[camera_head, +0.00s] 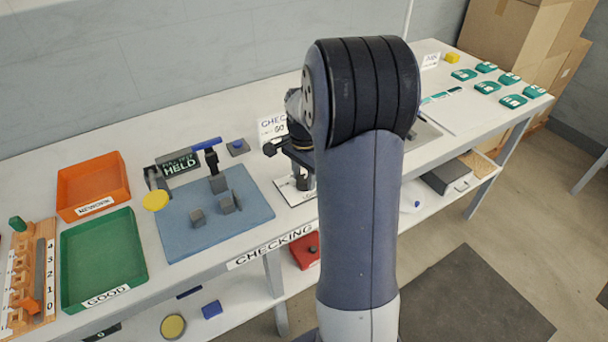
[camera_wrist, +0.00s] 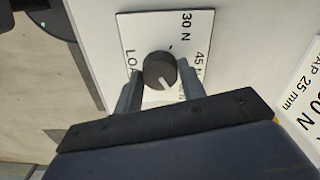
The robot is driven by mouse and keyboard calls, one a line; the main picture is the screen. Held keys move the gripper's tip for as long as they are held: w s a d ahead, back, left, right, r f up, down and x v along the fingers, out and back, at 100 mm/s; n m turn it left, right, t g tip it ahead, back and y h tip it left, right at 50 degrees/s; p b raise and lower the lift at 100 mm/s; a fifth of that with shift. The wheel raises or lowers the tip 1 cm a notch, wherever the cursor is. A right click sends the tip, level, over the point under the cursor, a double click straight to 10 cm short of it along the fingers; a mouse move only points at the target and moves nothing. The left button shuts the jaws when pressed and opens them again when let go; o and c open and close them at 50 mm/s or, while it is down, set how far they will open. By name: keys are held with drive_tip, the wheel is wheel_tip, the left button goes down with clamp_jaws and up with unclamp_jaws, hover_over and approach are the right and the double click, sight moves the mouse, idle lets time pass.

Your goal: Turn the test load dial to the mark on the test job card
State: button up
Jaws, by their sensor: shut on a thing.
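The test load dial (camera_wrist: 158,66) is a round black knob with a white pointer line, on a white plate (camera_wrist: 135,28) in the wrist view. The pointer slants to the picture's lower right. The plate reads "30 N" at its upper right and "45 N" at its right; other lettering is partly covered. My gripper (camera_wrist: 161,76) has one finger on each side of the knob and is shut on it. In the head view the plate (camera_head: 287,192) shows under my gripper.
A blue mat (camera_head: 240,225) with small grey blocks and a lever tool lies left of the plate. Orange (camera_head: 93,190) and green (camera_head: 105,260) trays stand further left. Several teal pieces (camera_head: 487,87) lie at the far right. My arm hides the middle of the bench.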

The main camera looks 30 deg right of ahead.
sight(304, 179)
drive_tip(key=o, duration=1)
drive_tip(key=shift+c, duration=0.2)
wheel_tip(304, 179, up, 11)
drive_tip(key=shift+f, duration=0.1)
wheel_tip(304, 179, down, 11)
drive_tip(key=shift+r, duration=0.1)
idle(0.5)
